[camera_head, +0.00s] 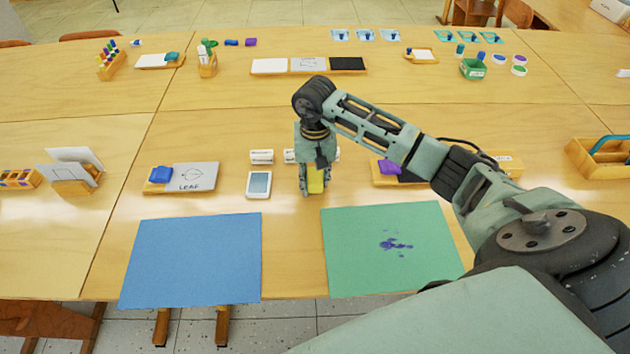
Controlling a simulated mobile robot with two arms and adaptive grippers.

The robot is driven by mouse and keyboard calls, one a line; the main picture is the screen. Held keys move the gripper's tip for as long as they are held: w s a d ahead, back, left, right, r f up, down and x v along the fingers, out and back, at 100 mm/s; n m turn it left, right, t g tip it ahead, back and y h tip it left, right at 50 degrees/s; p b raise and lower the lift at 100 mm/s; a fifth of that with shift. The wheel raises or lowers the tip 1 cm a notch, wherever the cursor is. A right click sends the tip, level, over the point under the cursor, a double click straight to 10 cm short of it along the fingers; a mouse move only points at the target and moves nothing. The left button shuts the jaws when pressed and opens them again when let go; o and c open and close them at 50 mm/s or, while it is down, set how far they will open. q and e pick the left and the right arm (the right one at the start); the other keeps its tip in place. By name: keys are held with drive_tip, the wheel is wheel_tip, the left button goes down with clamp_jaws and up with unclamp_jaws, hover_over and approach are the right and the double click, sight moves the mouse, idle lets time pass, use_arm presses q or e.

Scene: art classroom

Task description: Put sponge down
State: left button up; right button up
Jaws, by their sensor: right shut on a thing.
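My right gripper (312,186) points down above the middle of the wooden table, just behind the gap between the blue sheet and the green sheet. It is shut on a yellow sponge (316,182), which is partly hidden by the fingers. I cannot tell whether the sponge touches the table. My left gripper is not in view.
The blue sheet (192,262) lies front left; the green sheet (362,272) with purple blotches lies front right. A small pale-framed tablet (259,184) lies left of the gripper. White blocks (262,156) stand behind it. A LEAF card (197,177) lies farther left.

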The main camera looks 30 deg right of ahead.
sight(315, 176)
drive_tip(key=shift+f, duration=0.2)
drive_tip(key=o, duration=1.1)
drive_tip(key=shift+r, duration=0.1)
drive_tip(key=shift+r+p, duration=0.3)
drive_tip(key=shift+r, duration=0.05)
wheel_tip(315, 176, up, 12)
drive_tip(key=p, duration=0.6)
drive_tip(key=shift+f, duration=0.25)
